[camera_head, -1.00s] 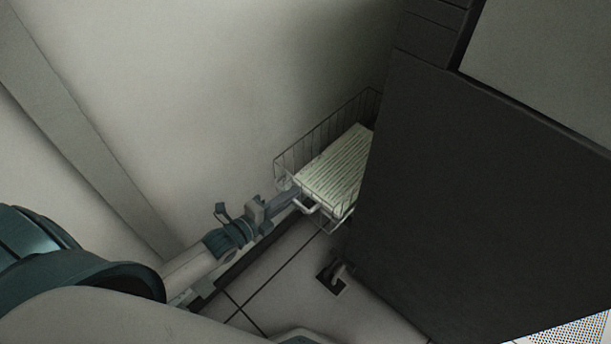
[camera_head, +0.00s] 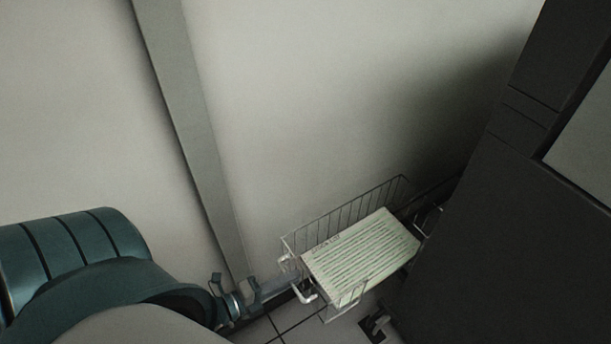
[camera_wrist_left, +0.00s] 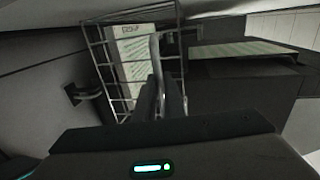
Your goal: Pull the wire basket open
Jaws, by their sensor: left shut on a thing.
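The wire basket (camera_head: 345,213) stands out from the side of the dark cabinet (camera_head: 510,230), low near the floor. A stack of pale printed punch cards (camera_head: 362,258) lies in it. The basket's light handle (camera_head: 304,296) is at its left end. My left gripper (camera_head: 290,286) reaches it from the left and is shut on the handle. In the left wrist view, the gripper's fingers (camera_wrist_left: 161,98) close around the handle bar (camera_wrist_left: 155,48), with the basket's wires (camera_wrist_left: 101,62) and the cards behind it. My right gripper is not in view.
A pale wall (camera_head: 330,100) with a vertical grey strip (camera_head: 185,120) runs close behind the basket. A dark floor opening with a pipe (camera_head: 377,325) lies just below the basket. The tiled floor left of the basket is mostly covered by my arm.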

